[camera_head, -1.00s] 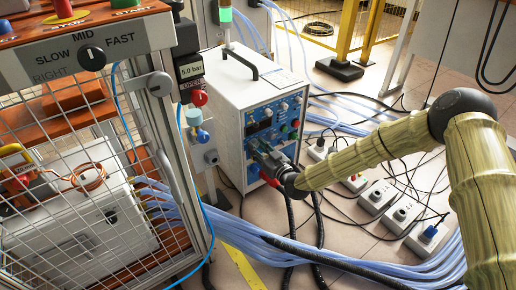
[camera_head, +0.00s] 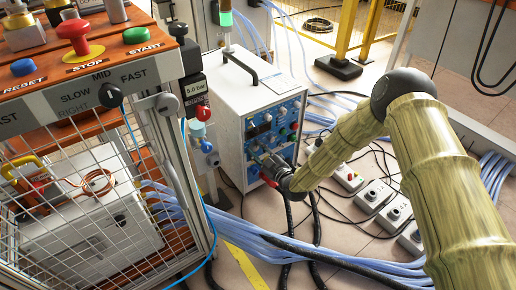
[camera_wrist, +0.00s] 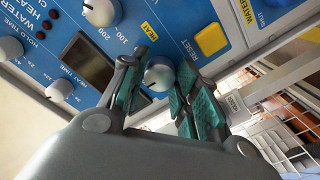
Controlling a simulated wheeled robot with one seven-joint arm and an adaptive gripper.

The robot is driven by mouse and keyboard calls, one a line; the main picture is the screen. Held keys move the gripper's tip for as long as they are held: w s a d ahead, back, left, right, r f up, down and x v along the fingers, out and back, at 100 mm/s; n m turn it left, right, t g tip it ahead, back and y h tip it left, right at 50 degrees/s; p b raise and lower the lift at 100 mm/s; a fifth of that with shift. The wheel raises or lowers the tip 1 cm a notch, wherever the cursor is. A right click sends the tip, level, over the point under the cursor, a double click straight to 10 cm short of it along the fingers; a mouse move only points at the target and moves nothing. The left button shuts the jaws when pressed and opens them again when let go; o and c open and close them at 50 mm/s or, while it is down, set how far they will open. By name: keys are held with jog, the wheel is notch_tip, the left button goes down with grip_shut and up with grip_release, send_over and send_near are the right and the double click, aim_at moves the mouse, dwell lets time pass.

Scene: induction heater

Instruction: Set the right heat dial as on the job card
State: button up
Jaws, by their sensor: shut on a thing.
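The white heater cabinet (camera_head: 225,105) with a blue control panel (camera_head: 256,122) stands in the middle of the head view. My gripper (camera_head: 272,175) is at the lower part of this panel and hides some of it. In the wrist view, my gripper (camera_wrist: 160,92) has its green-padded fingers on either side of a round pale dial (camera_wrist: 159,74) and is shut on it. A "HEAT" label and the marks 100 and 200 are near this dial. The dial's pointer is hard to make out. Other pale knobs (camera_wrist: 103,12) sit farther along the panel. I cannot make out a readable job card.
A yellow RESET button (camera_wrist: 211,39) is close to my fingers, and a dark display (camera_wrist: 84,60) is on the other side. A caged bench (camera_head: 90,200) with push buttons stands at left. Blue hoses (camera_head: 330,255), black cables and socket boxes (camera_head: 375,195) cover the floor.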

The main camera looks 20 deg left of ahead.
jog(key=shift+n, duration=0.5)
jog(key=o, duration=1)
jog(key=v, duration=1.2)
jog(key=shift+f, duration=0.1)
